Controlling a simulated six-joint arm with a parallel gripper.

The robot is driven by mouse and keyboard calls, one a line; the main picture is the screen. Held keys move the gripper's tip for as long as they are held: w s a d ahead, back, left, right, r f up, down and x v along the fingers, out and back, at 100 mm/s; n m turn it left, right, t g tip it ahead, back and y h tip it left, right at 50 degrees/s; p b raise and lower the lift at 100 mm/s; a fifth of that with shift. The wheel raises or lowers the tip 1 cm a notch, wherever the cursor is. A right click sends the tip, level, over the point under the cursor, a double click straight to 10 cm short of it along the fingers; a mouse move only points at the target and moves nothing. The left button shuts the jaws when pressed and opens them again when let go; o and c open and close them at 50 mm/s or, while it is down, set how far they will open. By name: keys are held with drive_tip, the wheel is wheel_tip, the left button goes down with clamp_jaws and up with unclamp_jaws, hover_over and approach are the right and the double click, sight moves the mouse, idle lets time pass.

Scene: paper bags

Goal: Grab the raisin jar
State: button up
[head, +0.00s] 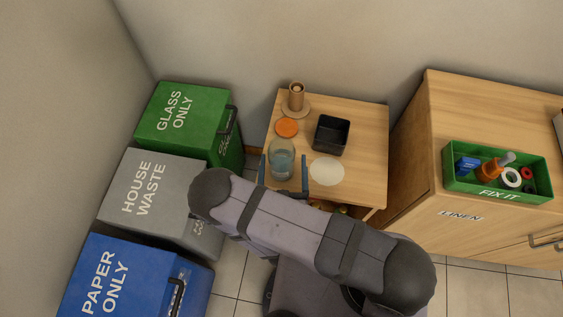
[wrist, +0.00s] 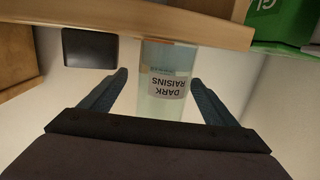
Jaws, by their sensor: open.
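The raisin jar (head: 281,157) is a clear glass jar on the small wooden table, near its front left side. In the wrist view the jar (wrist: 164,88) shows upside down with a white label reading "DARK RAISINS". Its contents look pale, and no raisins can be made out. My gripper (head: 284,173) is open, with its two blue-grey fingers on either side of the jar's near side. In the wrist view the fingertips (wrist: 158,78) are apart, with gaps between them and the jar. My arm hides part of the table's front.
On the table (head: 365,182) are an orange lid (head: 287,127), a brown cylinder on a round base (head: 296,97), a black square container (head: 331,134) and a pale round mat (head: 327,172). Green (head: 186,118), grey (head: 160,196) and blue (head: 135,277) bins stand left. A cabinet (head: 485,115) stands right.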

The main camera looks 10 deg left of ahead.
sight(281, 153)
drive_tip(key=shift+s+d+f+n+t+y+b, duration=0.15)
drive_tip(key=shift+s+f+n+y, duration=0.1)
drive_tip(key=shift+s, duration=0.15)
drive_tip(key=shift+s+f+n+t+y+b, duration=0.1)
drive_tip(key=shift+s+f+n+y, duration=0.05)
drive_tip(key=shift+s+y, duration=0.2)
drive_tip(key=shift+s+d+f+n+t+y+b, duration=0.1)
drive_tip(key=shift+s+f+n+t+y+b, duration=0.1)
drive_tip(key=shift+s, duration=0.2)
drive_tip(key=shift+w, duration=0.1)
drive_tip(key=shift+x, duration=1)
drive_tip(key=shift+a, duration=0.1)
drive_tip(key=shift+p+x, duration=0.75)
drive_tip(key=shift+x, duration=1.85)
drive_tip(key=shift+a, duration=0.1)
drive_tip(key=c, duration=1.5)
drive_tip(key=shift+r, duration=0.15)
